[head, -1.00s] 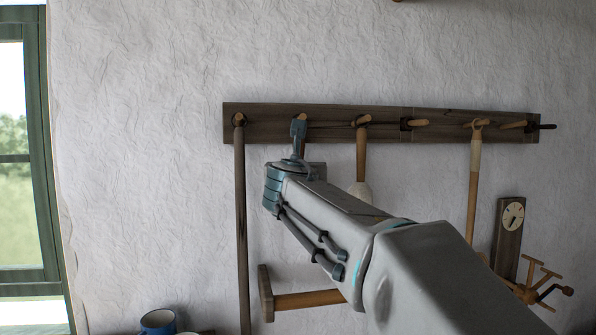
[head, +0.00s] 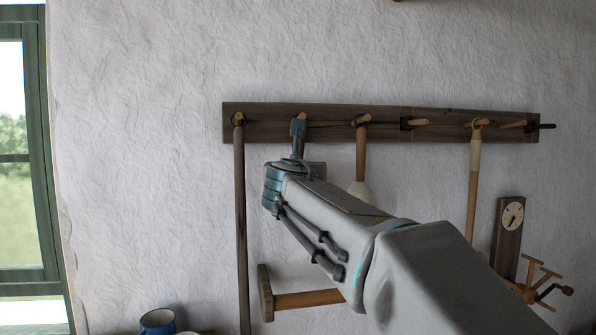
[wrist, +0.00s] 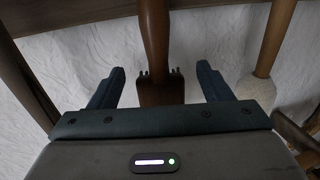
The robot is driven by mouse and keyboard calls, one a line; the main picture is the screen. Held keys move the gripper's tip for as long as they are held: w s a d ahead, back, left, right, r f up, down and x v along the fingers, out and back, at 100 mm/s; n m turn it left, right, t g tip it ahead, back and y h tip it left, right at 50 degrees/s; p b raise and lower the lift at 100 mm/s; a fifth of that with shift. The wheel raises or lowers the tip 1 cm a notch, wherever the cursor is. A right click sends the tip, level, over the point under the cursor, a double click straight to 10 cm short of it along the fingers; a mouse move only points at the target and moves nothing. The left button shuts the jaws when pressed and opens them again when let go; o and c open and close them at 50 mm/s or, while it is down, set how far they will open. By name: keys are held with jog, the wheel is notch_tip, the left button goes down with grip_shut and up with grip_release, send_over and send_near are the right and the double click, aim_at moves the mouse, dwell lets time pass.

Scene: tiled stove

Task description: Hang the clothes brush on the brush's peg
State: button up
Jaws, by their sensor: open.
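The clothes brush (wrist: 154,40) is a reddish-brown wooden handle widening into a head with dark bristles at both sides. In the wrist view it hangs down in front of the rail, between my fingers, with a gap on each side. My gripper (wrist: 160,68) is open around it. In the head view my gripper (head: 298,128) is just below the second peg from the left (head: 300,116) and hides most of the brush. The brush's upper end is out of the wrist view, so I cannot tell clearly how it sits on the peg.
The dark wooden peg rail (head: 335,113) runs along the white wall. A long dark pole (head: 240,220) hangs to the left, and a pale-headed tool (head: 361,160) close to the right. A blue mug (head: 157,321) stands low at left. The wall above the rail is clear.

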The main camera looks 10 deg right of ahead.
jog(key=b+v, duration=0.2)
jog(key=v, duration=1.1)
jog(key=s+d+f+m+g, duration=0.25)
jog(key=f+m, duration=0.25)
jog(key=f, duration=0.3)
jog(key=s+d+f+m+g, duration=0.1)
jog(key=d+f+m+g, duration=0.15)
jog(key=f+m, duration=0.4)
jog(key=s+d+f+m+g, duration=0.1)
jog(key=s+f+m+g, duration=0.15)
jog(key=f+m, duration=0.4)
jog(key=s+a+f+m+g+y, duration=0.1)
jog(key=s+f+m+g+y, duration=0.1)
jog(key=s+f+m, duration=0.4)
jog(key=s+a+f+m+g+y, duration=0.1)
jog(key=s+f+m+g, duration=0.3)
jog(key=f, duration=1)
jog(key=s+m+y, duration=0.1)
jog(key=s+m, duration=0.2)
jog(key=m, duration=0.2)
jog(key=shift+s+f+g+y, duration=0.2)
jog(key=shift+s+g+y, duration=0.05)
jog(key=shift+g+y, duration=0.1)
jog(key=shift+c, duration=0.2)
